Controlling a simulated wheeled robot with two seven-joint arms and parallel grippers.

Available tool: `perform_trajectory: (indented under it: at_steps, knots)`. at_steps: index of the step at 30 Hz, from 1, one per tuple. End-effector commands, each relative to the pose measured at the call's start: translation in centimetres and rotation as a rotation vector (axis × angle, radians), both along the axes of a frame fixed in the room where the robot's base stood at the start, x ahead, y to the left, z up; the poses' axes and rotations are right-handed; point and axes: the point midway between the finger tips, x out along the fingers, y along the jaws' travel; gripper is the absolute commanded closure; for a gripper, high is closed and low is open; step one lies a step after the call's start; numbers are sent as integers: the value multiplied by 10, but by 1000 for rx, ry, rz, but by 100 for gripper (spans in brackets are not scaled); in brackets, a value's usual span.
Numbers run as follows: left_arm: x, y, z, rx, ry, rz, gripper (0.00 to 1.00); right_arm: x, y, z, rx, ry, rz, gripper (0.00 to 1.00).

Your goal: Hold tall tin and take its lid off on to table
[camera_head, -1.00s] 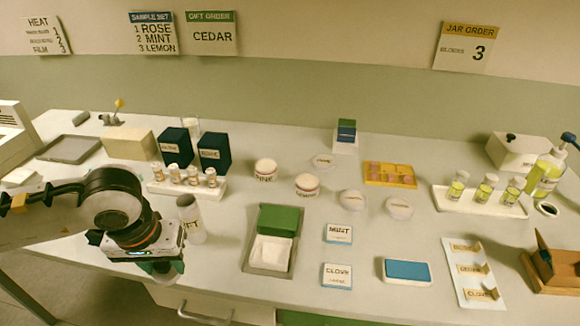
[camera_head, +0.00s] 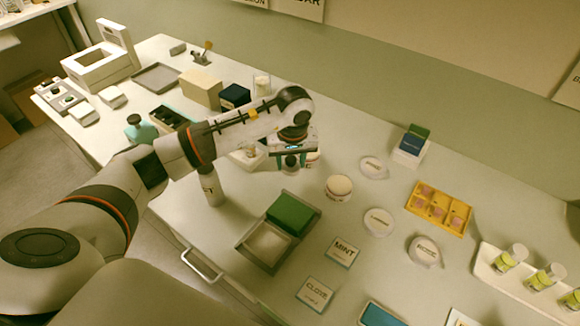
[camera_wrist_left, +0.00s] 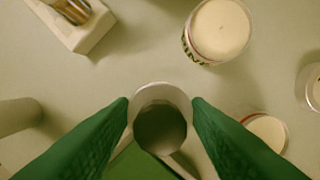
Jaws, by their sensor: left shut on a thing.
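The tall tin (camera_head: 212,188), a pale cylinder with dark lettering, stands upright on the table. My left arm crosses over its top, so I cannot see whether its mouth is open. My left gripper (camera_head: 291,165) is to the right of the tin, above the table near the round jars. Its green fingers in the left wrist view (camera_wrist_left: 160,115) are shut on a small round piece (camera_wrist_left: 160,128) with a pale rim and dark grey middle, which looks like the tin's lid. A pale cylinder (camera_wrist_left: 18,115) at the left edge there looks like the tin. My right gripper is not in view.
A tray with a green box (camera_head: 292,213) lies just in front of the gripper. A round jar (camera_head: 338,187) and flat pale discs (camera_head: 379,221) are to its right. MINT (camera_head: 342,250) and CLOVE (camera_head: 314,293) cards lie nearer. A bottle rack (camera_wrist_left: 85,30) is close by.

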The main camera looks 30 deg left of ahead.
Motion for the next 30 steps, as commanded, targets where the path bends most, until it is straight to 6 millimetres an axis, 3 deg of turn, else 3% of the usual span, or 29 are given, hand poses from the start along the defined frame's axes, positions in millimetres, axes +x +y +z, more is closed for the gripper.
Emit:
perform_trajectory:
  at_steps: [15,27,28,30]
  knots:
    - [-1,-1,-59,-2,2,-3,84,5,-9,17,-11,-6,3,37]
    - [0,-1,-67,-1,-2,-4,84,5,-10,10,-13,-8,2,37]
    - [0,-1,-66,-1,-2,-3,53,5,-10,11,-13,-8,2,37]
    - [0,-1,-65,-1,-2,-3,42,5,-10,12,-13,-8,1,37]
